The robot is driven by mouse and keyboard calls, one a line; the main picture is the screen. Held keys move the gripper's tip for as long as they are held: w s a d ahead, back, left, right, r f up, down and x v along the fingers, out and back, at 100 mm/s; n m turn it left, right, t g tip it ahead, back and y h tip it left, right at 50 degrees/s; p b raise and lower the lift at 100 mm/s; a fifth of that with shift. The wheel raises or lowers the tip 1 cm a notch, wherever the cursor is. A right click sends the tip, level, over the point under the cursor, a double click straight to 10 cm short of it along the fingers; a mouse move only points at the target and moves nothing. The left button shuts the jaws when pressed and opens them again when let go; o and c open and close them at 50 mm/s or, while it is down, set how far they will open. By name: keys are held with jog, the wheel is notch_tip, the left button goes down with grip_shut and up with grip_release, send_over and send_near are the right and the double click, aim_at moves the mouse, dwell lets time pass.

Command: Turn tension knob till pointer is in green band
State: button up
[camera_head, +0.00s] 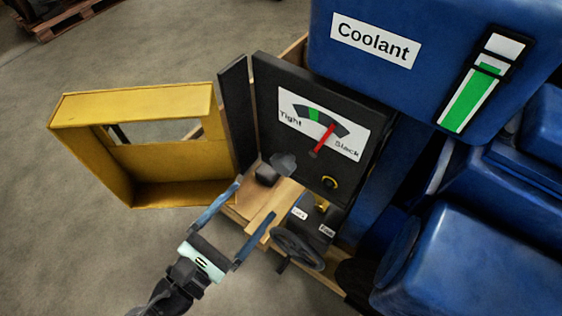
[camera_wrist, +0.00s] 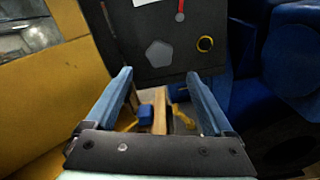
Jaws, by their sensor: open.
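The black gauge panel (camera_head: 268,95) carries a white dial (camera_head: 347,122) marked Tight on the left and Slack on the right. The red pointer (camera_head: 325,138) lies right of the green band (camera_head: 314,114), toward Slack. The grey many-sided tension knob (camera_head: 285,163) sits low on the panel; in the wrist view the knob (camera_wrist: 160,54) appears centred just beyond my fingertips. My gripper (camera_head: 256,199) is open and empty, its blue fingers spread apart, short of the knob. The gripper also shows in the wrist view (camera_wrist: 160,74). The dial is mostly cut off there.
A yellow open frame (camera_head: 130,195) stands left of the panel. A blue Coolant tank (camera_head: 430,85) overhangs at upper right. A black-and-yellow ring (camera_head: 330,183) is right of the knob. A dark handwheel (camera_head: 298,248) and wooden block (camera_head: 272,207) lie below.

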aim_at(280, 169)
jog(key=p+x, duration=0.2)
jog(key=x, duration=0.7)
jog(key=shift+w+d, duration=0.15)
jog(key=shift+w, duration=0.15)
jog(key=shift+c, duration=0.4)
jog(key=c, duration=1.3)
jog(key=shift+b, duration=0.3)
